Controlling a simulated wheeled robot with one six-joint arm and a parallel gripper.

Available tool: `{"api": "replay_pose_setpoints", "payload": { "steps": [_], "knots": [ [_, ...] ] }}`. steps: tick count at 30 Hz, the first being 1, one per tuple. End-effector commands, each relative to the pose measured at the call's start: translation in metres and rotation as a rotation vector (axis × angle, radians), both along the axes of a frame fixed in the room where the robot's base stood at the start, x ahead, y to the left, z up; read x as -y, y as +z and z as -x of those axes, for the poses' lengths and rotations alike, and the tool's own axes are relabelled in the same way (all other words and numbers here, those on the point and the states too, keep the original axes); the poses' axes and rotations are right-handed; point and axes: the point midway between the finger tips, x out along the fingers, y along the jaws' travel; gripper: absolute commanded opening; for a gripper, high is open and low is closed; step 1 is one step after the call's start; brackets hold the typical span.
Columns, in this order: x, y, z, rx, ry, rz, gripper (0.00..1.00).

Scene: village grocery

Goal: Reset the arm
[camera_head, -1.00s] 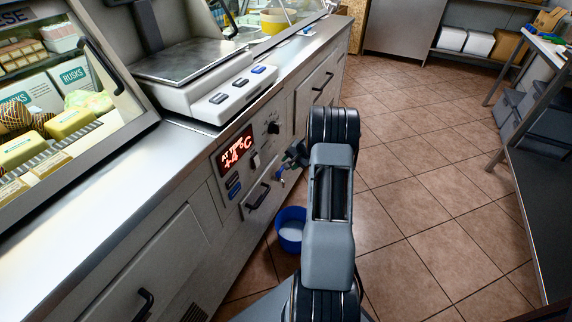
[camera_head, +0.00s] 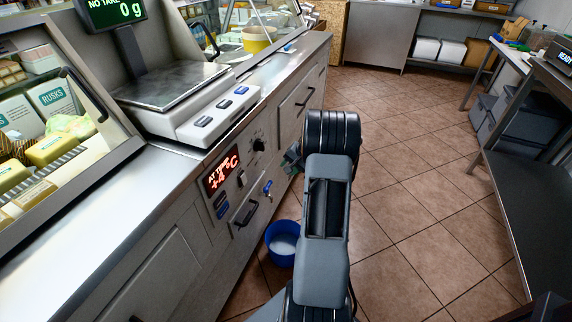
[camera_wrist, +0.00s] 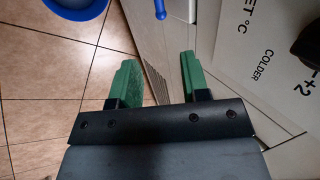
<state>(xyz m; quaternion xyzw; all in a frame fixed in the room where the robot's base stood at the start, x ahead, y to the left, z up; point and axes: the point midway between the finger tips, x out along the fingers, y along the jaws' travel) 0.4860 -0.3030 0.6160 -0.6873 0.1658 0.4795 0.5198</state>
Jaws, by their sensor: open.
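My arm (camera_head: 328,190) stands up in the middle of the head view, folded, in front of the counter. My gripper (camera_wrist: 158,78) shows in the wrist view with its two green fingers apart and nothing between them. In the head view the arm hides most of the gripper; only a small green-grey part shows to the left of the arm's upper joint. The counter's control panel with "COLDER" lettering (camera_wrist: 268,62) lies to the right of the fingers in the wrist view.
The counter front (camera_head: 190,245) with a drawer handle and red display (camera_head: 221,172) runs along the left. A blue bucket (camera_head: 283,243) stands on the floor by it. A scale (camera_head: 180,90) sits on top. A dark table (camera_head: 525,175) is at right; tiled floor between is clear.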

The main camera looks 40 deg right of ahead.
Motion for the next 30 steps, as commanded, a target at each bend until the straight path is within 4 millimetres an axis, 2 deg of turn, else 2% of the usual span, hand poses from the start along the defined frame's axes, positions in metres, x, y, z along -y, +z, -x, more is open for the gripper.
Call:
{"api": "replay_pose_setpoints", "payload": {
  "steps": [10, 14, 15, 16, 20, 23, 27, 30],
  "knots": [
    [0.0, 0.0, 0.001, -0.009, -0.014, -0.01, 0.42],
    [-0.013, -0.019, 0.023, -0.101, 0.004, -0.035, 0.42],
    [-0.021, -0.02, 0.035, -0.14, 0.019, -0.035, 0.42],
    [-0.03, -0.012, 0.044, -0.17, 0.041, -0.029, 0.42],
    [-0.079, 0.048, 0.069, -0.258, 0.175, 0.041, 0.42],
    [-0.119, 0.104, 0.086, -0.3, 0.295, 0.121, 0.42],
    [-0.177, 0.19, 0.117, -0.323, 0.483, 0.27, 0.42],
    [-0.213, 0.247, 0.139, -0.307, 0.611, 0.386, 0.42]
  ]
}}
